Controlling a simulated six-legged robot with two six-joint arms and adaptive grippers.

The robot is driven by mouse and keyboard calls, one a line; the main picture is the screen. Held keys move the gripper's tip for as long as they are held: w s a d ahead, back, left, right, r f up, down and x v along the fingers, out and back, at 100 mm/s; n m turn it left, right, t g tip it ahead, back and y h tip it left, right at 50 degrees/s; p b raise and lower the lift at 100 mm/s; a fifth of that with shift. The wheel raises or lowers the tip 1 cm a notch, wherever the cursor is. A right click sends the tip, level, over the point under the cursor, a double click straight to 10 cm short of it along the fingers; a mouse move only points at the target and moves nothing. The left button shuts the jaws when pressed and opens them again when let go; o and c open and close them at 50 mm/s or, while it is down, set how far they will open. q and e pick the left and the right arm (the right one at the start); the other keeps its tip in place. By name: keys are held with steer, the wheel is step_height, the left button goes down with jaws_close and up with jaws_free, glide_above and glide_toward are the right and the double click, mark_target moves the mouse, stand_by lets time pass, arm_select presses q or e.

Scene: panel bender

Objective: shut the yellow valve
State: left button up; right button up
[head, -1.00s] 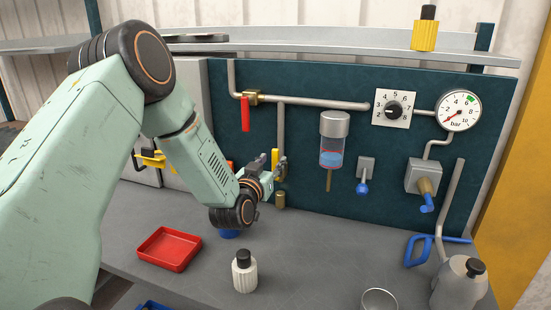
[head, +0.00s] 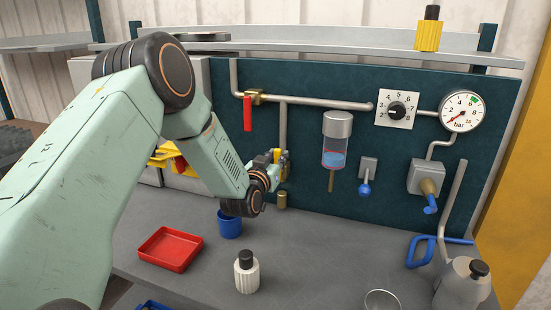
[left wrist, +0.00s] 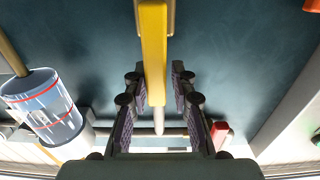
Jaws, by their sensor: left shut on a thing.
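The yellow valve (head: 283,167) sits on the vertical pipe (head: 283,125) of the dark teal panel; my gripper partly hides it in the head view. My left gripper (head: 274,162) is at the valve, reaching in from the left. In the left wrist view the long yellow handle (left wrist: 153,50) runs between the two dark fingers of this gripper (left wrist: 161,90), which is shut on it. The valve's body is mostly hidden, so its exact position is hard to read. My right gripper does not show.
A red-handled valve (head: 247,112) hangs above left, and a clear filter bowl (head: 335,140) is to the right. On the bench stand a blue cup (head: 230,224) below my wrist, a red tray (head: 170,249) and a white bottle (head: 246,272). The bench's middle right is clear.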

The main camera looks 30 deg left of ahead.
arm_select(q)
steer(key=shift+a, duration=0.1)
steer(key=shift+c, duration=0.8)
steer(key=shift+w+d+r, duration=0.1)
steer(key=shift+d, duration=0.4)
jaws_close()
steer(key=shift+a, duration=0.35)
steer(key=shift+d, duration=0.25)
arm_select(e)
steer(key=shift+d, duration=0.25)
